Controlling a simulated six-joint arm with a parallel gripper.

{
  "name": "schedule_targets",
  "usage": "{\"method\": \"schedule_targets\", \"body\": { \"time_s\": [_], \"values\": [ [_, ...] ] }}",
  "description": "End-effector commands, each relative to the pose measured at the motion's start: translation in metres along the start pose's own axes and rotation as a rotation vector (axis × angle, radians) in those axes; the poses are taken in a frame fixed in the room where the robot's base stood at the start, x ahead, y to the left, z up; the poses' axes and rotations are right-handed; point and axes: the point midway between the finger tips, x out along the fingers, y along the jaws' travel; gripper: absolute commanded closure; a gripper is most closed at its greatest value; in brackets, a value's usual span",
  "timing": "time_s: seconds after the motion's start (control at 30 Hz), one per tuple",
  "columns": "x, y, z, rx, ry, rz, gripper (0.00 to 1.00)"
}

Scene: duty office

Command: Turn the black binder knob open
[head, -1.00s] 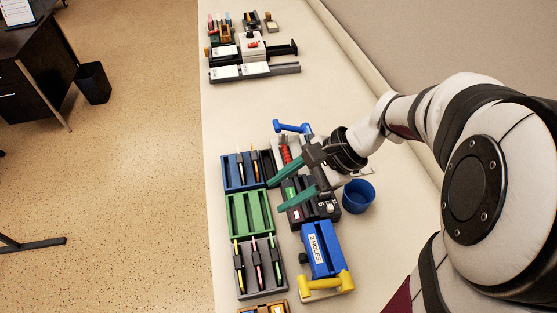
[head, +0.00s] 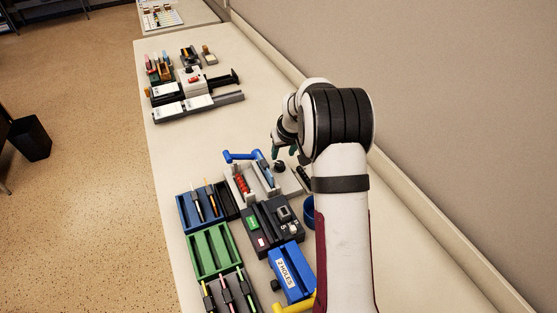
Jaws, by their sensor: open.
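The binder (head: 243,184) is a grey device with a red coil and a blue lever, in the middle of the table in the head view. A small black knob (head: 280,167) shows at its right side; I take it for the binder knob. My gripper (head: 285,152) is just above and behind this knob in the picture, with its teal fingers apart and nothing seen between them. My arm hides part of the gripper. I cannot tell whether a finger touches the knob.
A black device (head: 272,224), a blue "2 HOLES" punch (head: 291,272), and a blue cup (head: 309,211) partly behind my arm stand nearer. Blue (head: 183,210) and green (head: 213,250) trays lie left. Table between binder and the far group of stationery (head: 190,85) is clear.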

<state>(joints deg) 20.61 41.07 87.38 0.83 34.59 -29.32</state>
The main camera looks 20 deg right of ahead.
Motion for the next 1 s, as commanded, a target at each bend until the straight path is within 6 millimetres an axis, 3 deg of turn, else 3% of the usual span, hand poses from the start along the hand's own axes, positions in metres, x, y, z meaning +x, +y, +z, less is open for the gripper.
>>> {"method": "schedule_targets", "body": {
  "time_s": [0.1, 0.3, 0.7, 0.77, 1.0],
  "values": [
    [0.031, 0.000, 0.001, 0.001, -0.003, -0.001, 0.51],
    [0.063, 0.000, 0.000, 0.004, 0.000, -0.001, 0.51],
    [0.075, 0.000, 0.000, 0.004, 0.000, -0.001, 0.51],
    [0.075, 0.000, 0.000, 0.005, 0.000, -0.001, 0.58],
    [0.074, 0.000, 0.000, 0.005, 0.000, -0.002, 1.00]
  ]
}}
